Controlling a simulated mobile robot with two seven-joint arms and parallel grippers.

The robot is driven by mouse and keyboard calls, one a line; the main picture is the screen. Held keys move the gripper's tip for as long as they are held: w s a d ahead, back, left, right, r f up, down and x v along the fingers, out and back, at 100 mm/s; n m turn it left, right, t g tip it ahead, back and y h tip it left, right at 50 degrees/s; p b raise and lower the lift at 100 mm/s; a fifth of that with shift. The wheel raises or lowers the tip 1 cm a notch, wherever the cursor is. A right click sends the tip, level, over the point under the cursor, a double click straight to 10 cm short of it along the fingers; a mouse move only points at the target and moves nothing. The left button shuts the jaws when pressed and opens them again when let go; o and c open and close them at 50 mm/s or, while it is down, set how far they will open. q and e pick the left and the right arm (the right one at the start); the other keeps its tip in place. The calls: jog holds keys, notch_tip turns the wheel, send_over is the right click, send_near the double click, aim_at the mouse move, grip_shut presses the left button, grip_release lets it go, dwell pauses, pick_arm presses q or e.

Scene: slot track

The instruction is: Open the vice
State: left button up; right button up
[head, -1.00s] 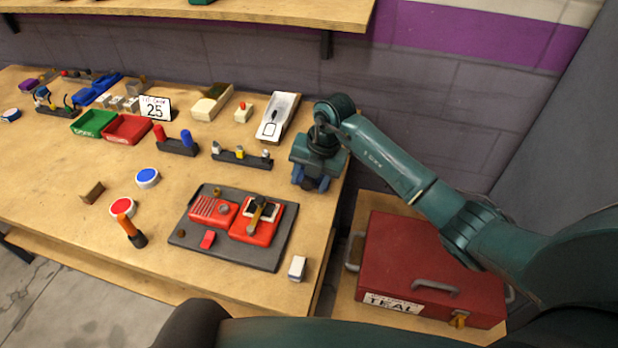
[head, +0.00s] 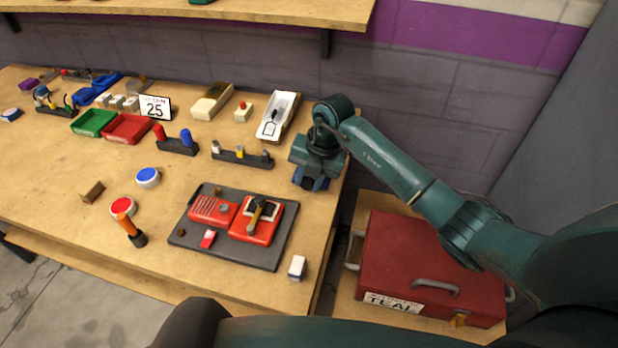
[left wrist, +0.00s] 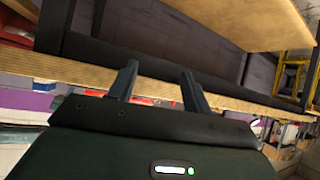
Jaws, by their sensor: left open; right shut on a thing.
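A red two-part device (head: 254,232), which looks like the vice, sits on a dark grey plate (head: 262,256) on the workbench. A dark lever with a tan end lies over its right part, and its left part (head: 205,207) is ribbed. My right gripper (head: 310,184) points down near the right edge of the bench, beyond and to the right of the plate, apart from the device. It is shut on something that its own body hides. My left gripper (left wrist: 158,85) shows only in the left wrist view, with fingers apart and nothing between them.
A rack with small pegs (head: 240,158) stands just left of my right gripper. A small white block (head: 297,267) lies right of the plate. A red toolbox (head: 430,270) sits below, right of the bench.

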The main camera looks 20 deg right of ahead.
jog(key=shift+r, duration=0.1)
jog(key=shift+w+a+g+h+p, duration=0.1)
jog(key=shift+g+h+p, duration=0.25)
jog(key=shift+h, duration=0.25)
jog(key=shift+w+a+g+h, duration=0.1)
jog(key=shift+g+h, duration=0.35)
jog(key=shift+h, duration=0.25)
jog(key=shift+w+a+f+g+h+b, duration=0.1)
jog(key=shift+g+h+b, duration=0.35)
jog(key=shift+h, duration=0.1)
jog(key=shift+w+a+f+g+h+b, duration=0.1)
jog(key=shift+g+h+b, duration=0.25)
jog(key=shift+h+b, duration=0.15)
jog(key=shift+g+h+b, duration=0.4)
jog(key=shift+h+b, duration=0.15)
jog(key=shift+b, duration=0.05)
jog(key=o, duration=1)
jog(key=shift+s+a, duration=0.1)
jog(key=shift+c, duration=0.2)
